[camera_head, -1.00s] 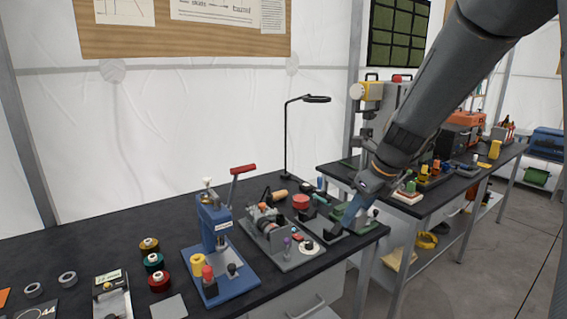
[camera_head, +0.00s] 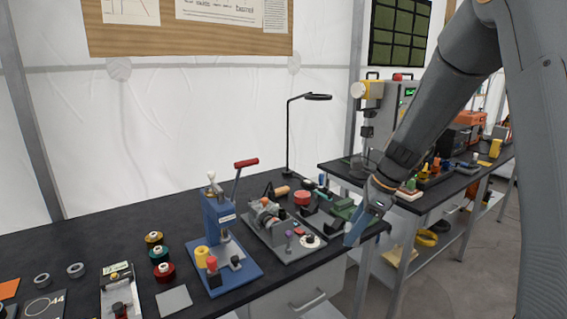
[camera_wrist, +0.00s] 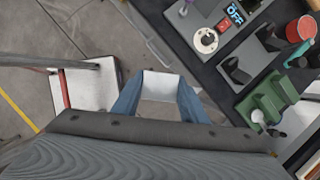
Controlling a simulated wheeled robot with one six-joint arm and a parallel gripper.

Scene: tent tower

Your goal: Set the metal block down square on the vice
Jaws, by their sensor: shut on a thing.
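My gripper (camera_wrist: 159,104) is shut on the pale grey metal block (camera_wrist: 162,84), which sits between its two blue fingers in the wrist view. In the head view my gripper (camera_head: 355,232) points down near the front right corner of the dark bench, and the block is hard to make out there. A green vice-like fixture (camera_wrist: 266,98) with a pale round knob lies right of the gripper in the wrist view. It also shows behind the gripper in the head view (camera_head: 342,209). The block is apart from it, beyond the bench edge in the wrist view.
A grey plate with dark raised pieces (camera_wrist: 237,70) and a red cup (camera_wrist: 300,28) are near the green fixture. A blue press (camera_head: 222,235), a grey machine fixture (camera_head: 268,220) and a lamp (camera_head: 288,150) stand on the bench. Concrete floor (camera_wrist: 85,25) lies left of the gripper.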

